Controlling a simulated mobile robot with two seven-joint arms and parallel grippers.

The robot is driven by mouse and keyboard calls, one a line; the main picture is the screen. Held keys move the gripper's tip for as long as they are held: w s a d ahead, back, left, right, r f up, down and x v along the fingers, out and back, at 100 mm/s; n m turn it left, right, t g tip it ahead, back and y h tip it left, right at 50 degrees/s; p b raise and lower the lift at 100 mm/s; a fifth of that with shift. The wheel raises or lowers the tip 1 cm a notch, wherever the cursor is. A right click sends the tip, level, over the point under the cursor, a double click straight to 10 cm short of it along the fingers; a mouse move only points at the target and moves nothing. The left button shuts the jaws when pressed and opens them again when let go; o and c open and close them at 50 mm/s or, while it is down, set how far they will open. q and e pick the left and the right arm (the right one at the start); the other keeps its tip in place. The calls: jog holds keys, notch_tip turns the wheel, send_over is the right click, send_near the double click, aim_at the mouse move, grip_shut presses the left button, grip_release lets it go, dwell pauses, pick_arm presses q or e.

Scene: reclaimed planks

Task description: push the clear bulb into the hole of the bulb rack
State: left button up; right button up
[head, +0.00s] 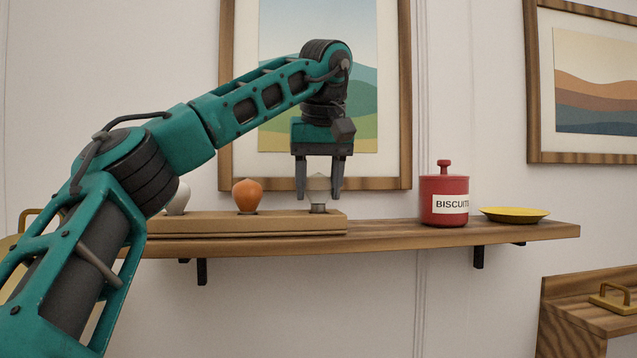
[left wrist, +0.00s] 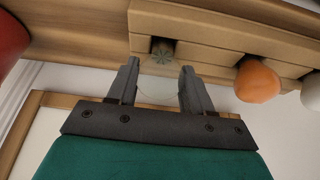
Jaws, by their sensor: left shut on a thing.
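The clear bulb (head: 318,186) is upright, glass up, at the right end of the wooden bulb rack (head: 250,224). My left gripper (head: 319,194) points down and is shut on its glass, one finger on each side. The bulb's grey metal base (head: 318,208) is at the rack's top; how deep it sits in the hole I cannot tell. In the left wrist view the glass is nearly invisible between the fingers (left wrist: 157,88), and the base (left wrist: 162,50) shows at the rack (left wrist: 215,44). My right gripper is not in view.
An orange bulb (head: 247,196) and a white bulb (head: 179,198) stand in the rack, the white one partly behind my arm. A red biscuit tin (head: 443,198) and a yellow dish (head: 514,214) are on the shelf (head: 400,237) to the right. A framed picture (head: 404,110) hangs behind.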

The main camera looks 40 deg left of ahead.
pick_arm(q)
jog(key=shift+f+b, duration=0.3)
jog(key=shift+f, duration=0.25)
jog(key=o, duration=1.1)
jog(key=shift+r, duration=0.1)
jog(key=p+v, duration=0.2)
jog(key=v, duration=1)
jog(key=shift+d+r, duration=0.15)
jog(key=shift+r, duration=0.2)
jog(key=shift+s, duration=0.1)
